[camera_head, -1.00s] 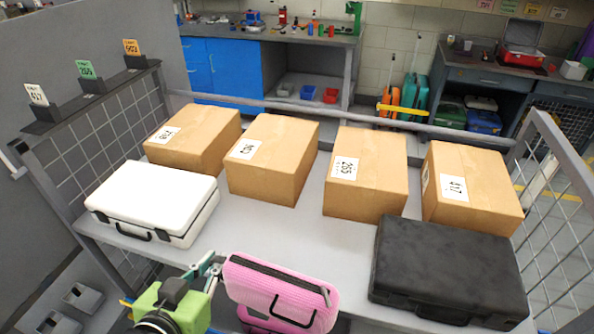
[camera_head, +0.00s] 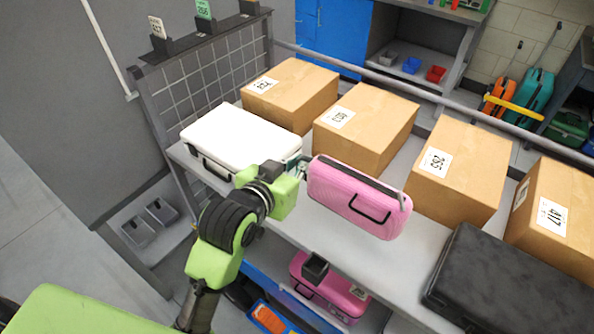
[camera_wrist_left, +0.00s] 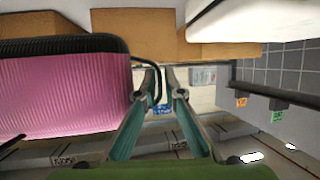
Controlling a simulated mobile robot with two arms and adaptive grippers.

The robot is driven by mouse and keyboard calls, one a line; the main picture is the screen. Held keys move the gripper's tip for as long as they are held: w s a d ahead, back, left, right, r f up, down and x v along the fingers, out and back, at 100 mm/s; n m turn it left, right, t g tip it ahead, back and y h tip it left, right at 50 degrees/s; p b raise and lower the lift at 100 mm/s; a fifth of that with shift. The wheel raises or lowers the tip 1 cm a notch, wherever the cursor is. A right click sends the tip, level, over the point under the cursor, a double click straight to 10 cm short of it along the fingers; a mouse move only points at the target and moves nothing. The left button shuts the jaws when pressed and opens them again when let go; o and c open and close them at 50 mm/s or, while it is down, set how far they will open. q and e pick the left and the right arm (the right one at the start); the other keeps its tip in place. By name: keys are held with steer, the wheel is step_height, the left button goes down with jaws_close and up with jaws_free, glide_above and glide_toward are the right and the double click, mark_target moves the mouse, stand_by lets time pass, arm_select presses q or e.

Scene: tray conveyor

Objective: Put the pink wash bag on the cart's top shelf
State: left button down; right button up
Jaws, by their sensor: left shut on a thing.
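The pink wash bag (camera_head: 350,200), ribbed with a black zip edge and black handle, hangs tilted at the cart's top shelf (camera_head: 415,236). It overlaps the shelf's front part in the head view, and I cannot tell whether it touches. My left gripper (camera_head: 299,166) is at the bag's left end, shut on it. In the left wrist view the bag (camera_wrist_left: 65,90) fills the left side, and a black strap runs to the fingertips (camera_wrist_left: 160,95). The exact grip point is unclear. My right gripper is not in view.
A white case (camera_head: 240,138) stands left on the shelf, a black case (camera_head: 505,280) right. Several cardboard boxes (camera_head: 455,170) line the back. Shelf space lies between the cases. Another pink case (camera_head: 330,290) sits on the lower level. Mesh (camera_head: 215,75) closes the left end.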

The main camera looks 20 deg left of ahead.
arm_select(q)
steer(key=w+f, duration=0.2)
steer(key=w+a+f, duration=0.1)
steer(key=w+f, duration=0.1)
steer(key=w+a+f+p, duration=0.1)
steer(key=w+f, duration=0.1)
steer(key=shift+a+f, duration=0.15)
steer(key=shift+f, duration=1.6)
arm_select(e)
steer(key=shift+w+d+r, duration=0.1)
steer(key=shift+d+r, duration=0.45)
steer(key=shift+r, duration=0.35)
arm_select(q)
steer(key=shift+f, duration=0.1)
steer(key=c, duration=2.1)
jaws_free()
steer(key=shift+c, duration=0.2)
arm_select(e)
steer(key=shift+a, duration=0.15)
arm_select(q)
steer(key=shift+s, duration=0.1)
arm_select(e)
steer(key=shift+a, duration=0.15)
